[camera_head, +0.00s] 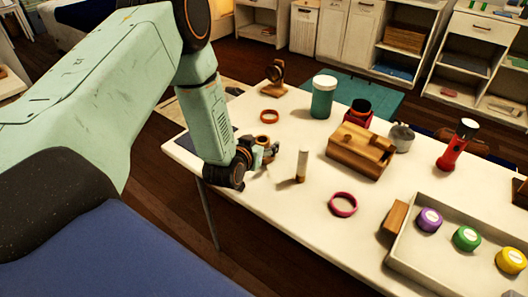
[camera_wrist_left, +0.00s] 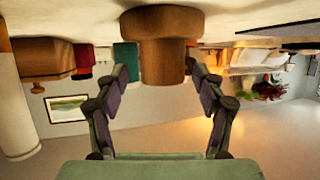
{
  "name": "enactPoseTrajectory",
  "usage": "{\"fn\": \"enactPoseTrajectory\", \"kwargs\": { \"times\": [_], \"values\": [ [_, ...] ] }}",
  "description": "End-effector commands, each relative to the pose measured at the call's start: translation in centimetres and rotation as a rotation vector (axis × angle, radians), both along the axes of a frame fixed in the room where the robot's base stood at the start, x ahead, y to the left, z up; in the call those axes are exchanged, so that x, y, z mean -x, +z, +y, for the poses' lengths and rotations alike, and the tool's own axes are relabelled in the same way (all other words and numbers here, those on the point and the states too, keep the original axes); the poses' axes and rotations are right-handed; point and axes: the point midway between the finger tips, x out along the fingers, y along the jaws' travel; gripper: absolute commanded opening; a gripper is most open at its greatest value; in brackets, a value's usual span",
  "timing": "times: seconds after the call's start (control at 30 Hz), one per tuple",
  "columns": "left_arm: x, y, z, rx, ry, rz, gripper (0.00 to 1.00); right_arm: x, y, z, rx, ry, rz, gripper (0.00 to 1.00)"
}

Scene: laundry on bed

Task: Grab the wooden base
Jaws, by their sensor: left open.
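A round wooden base (camera_wrist_left: 165,22) with a narrower round wooden part (camera_wrist_left: 162,66) shows in the left wrist view, which is upside down. It stands on the white table. My left gripper (camera_head: 268,152) is low over the table's near left part in the head view. In the left wrist view its two fingers (camera_wrist_left: 162,82) are spread, one on each side of the narrower part, with gaps showing. In the head view the wooden base is mostly hidden by the gripper. My right gripper is not in view.
On the white table (camera_head: 260,215), a white and brown cylinder (camera_head: 303,165) stands just right of the gripper. A wooden box (camera_head: 361,151), pink ring (camera_head: 343,204), orange ring (camera_head: 269,116), teal jar (camera_head: 322,97) and tray (camera_head: 395,255) are also there.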

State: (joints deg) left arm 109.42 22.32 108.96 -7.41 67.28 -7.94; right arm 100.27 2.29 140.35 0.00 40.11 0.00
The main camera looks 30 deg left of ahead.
Motion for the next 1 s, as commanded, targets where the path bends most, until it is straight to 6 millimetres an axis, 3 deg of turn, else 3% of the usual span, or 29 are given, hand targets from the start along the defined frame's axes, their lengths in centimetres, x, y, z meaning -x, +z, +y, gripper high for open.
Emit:
{"fn": "enactPoseTrajectory", "kwargs": {
  "times": [0.2, 0.43, 1.0],
  "values": [
    [-1.9, -0.8, 0.4, 0.001, 0.0, 0.0, 0.69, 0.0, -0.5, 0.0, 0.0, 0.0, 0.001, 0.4],
    [-2.1, -0.8, 0.4, 0.001, 0.0, 0.0, 0.69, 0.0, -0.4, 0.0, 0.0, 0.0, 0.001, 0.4],
    [-2.1, -0.8, 0.4, 0.001, 0.001, 0.0, 0.22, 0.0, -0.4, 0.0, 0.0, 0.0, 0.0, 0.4]
  ]
}}
